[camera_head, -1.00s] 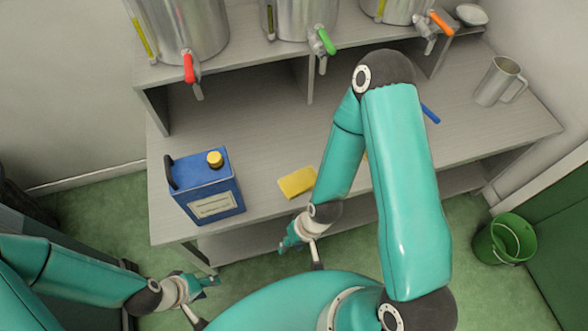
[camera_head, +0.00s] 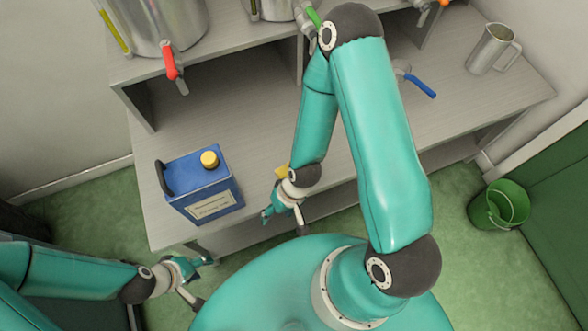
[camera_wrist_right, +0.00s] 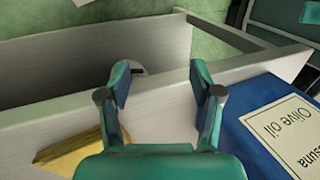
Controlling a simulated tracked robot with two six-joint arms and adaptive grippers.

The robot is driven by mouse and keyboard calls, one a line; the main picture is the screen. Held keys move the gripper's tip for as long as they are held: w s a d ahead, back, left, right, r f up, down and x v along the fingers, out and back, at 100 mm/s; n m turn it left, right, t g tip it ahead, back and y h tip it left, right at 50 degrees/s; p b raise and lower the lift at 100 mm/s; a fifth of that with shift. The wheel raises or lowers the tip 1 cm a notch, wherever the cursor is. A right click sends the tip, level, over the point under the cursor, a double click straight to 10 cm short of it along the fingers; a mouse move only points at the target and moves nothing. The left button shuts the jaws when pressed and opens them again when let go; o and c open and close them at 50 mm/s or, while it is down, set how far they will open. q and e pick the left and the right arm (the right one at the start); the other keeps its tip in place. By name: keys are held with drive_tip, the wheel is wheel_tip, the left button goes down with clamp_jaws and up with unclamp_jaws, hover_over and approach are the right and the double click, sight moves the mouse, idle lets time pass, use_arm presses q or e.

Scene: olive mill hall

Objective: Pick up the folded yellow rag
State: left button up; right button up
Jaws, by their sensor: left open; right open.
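The folded yellow rag (camera_head: 282,171) lies on the grey bench near its front edge. In the head view my right arm hides most of it. In the right wrist view the rag (camera_wrist_right: 72,155) shows at the lower left, partly behind the gripper body. My right gripper (camera_head: 283,218) is open and empty at the bench's front edge, close to the rag. In the right wrist view the gripper's fingers (camera_wrist_right: 159,80) are apart, with bench surface and edge behind them. My left gripper (camera_head: 203,282) is open and empty, low in front of the bench's left end.
A blue olive oil can (camera_head: 212,180) stands left of the rag; it also shows in the right wrist view (camera_wrist_right: 268,135). Steel tanks (camera_head: 165,20) with taps stand on the raised shelf. A metal jug (camera_head: 490,50) is at the right end. A green bucket (camera_head: 497,207) stands on the floor.

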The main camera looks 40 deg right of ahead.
drive_tip(key=o, duration=0.5)
drive_tip(key=w+d+r+m, duration=0.2)
drive_tip(key=shift+w+d, duration=0.1)
drive_tip(key=shift+w, duration=0.2)
wheel_tip(320, 180, up, 6)
drive_tip(key=r+m+b, duration=0.1)
drive_tip(key=m, duration=0.5)
hover_over(281, 172)
drive_tip(key=s+a, duration=0.2)
drive_tip(key=s, duration=0.1)
drive_tip(key=w+d+r+m+h+b, duration=0.1)
drive_tip(key=d+r+m+h, duration=0.2)
drive_tip(key=d+r+m, duration=0.5)
drive_tip(key=shift+g, duration=0.3)
drive_tip(key=f, duration=0.3)
drive_tip(key=a+f+b, duration=0.1)
drive_tip(key=f, duration=0.7)
drive_tip(key=shift+w+a+f, duration=0.1)
drive_tip(key=shift+a, duration=0.2)
drive_tip(key=shift+w+d+f+b, duration=0.15)
drive_tip(key=shift+f+b, duration=0.1)
drive_tip(key=shift+f, duration=1.1)
drive_tip(key=shift+d+f+b, duration=0.1)
drive_tip(key=shift+f+b, duration=0.1)
drive_tip(key=shift+f, duration=1.1)
